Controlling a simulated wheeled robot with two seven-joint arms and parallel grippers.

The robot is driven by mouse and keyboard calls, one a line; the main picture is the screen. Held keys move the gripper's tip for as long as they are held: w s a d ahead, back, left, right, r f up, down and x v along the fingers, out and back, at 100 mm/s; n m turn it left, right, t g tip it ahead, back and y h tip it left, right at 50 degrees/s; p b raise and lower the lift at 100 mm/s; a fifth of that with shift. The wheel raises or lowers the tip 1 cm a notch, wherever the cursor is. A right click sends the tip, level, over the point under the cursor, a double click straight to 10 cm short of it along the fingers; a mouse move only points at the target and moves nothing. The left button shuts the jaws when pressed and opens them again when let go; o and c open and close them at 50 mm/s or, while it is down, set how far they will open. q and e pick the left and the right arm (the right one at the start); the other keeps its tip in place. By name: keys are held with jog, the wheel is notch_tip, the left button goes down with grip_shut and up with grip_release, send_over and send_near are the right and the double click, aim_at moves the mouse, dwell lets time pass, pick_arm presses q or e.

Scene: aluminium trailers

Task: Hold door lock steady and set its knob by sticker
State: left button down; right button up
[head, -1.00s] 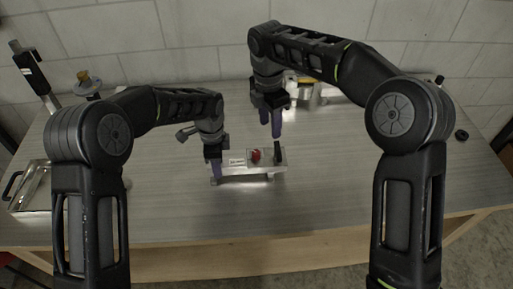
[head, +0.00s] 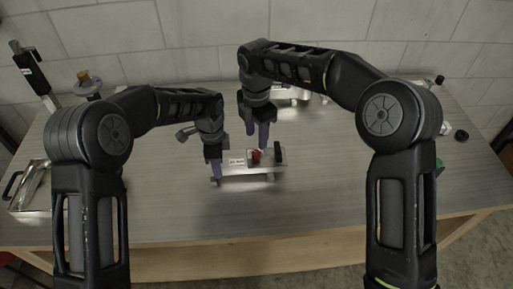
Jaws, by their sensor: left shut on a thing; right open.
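The door lock (head: 262,170) is a small metal piece lying on the table, with a white sticker (head: 237,162) on its left part. My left gripper (head: 214,175) is shut on the lock's left end. My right gripper (head: 257,143) is open, fingers down, just above and behind the red knob. Its fingers partly cover the knob, and I cannot tell if they touch it. The sticker's text is too small to read.
A metal tray (head: 30,212) lies at the table's left edge. A dark-handled device (head: 30,70) and a yellow-topped piece (head: 84,77) stand at the back left. Metal parts (head: 290,94) lie behind my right gripper. The table (head: 320,200) is clear at front right.

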aim_at(256, 152)
notch_tip(256, 152, down, 6)
jog(key=shift+f, duration=0.2)
jog(key=shift+c, duration=0.4)
grip_shut()
